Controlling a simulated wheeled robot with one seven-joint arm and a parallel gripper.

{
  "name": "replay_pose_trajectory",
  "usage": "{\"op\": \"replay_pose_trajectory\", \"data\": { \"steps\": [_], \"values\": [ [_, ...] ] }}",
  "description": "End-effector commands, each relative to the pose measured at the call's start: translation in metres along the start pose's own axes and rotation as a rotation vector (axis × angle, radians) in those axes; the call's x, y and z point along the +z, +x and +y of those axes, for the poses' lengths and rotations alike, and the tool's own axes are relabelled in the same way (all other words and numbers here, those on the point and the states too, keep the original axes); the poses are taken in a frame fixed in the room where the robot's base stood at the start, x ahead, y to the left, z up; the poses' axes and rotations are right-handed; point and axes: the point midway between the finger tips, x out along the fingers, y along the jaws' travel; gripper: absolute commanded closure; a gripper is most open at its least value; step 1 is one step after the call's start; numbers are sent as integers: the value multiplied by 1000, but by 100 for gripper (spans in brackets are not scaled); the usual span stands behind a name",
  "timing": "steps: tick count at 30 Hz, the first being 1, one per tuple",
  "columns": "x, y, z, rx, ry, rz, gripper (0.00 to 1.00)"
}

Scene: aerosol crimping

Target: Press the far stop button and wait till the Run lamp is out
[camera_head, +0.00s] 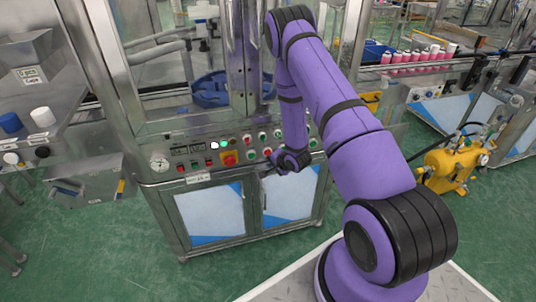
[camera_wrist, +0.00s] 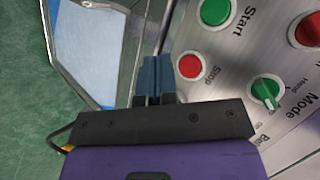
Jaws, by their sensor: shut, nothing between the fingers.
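The control panel (camera_head: 187,169) runs along the front of the steel machine. In the wrist view a red button labelled Stop (camera_wrist: 191,66) sits below a green Start button (camera_wrist: 215,11). My gripper (camera_wrist: 153,62) is shut and empty. Its fingertips appear just left of the Stop button in that view; I cannot tell how far off the panel they are. In the head view my gripper (camera_head: 271,171) is at the panel's lower right edge, and the arm hides part of the panel. A green lamp (camera_head: 225,143) glows beside a white lamp (camera_head: 214,146); their labels are unreadable.
The wrist view also shows a green Mode selector (camera_wrist: 265,91) and another red button (camera_wrist: 309,29). A yellow pump unit (camera_head: 452,165) stands at right on the green floor.

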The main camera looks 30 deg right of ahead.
Motion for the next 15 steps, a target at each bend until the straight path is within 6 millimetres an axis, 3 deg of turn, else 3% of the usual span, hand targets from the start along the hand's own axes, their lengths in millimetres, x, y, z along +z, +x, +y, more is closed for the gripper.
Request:
{"op": "replay_pose_trajectory", "data": {
  "steps": [6,15],
  "values": [
    [-10,14,-11,-2,0,0,100],
    [-14,20,-15,-1,0,0,100]
  ]
}}
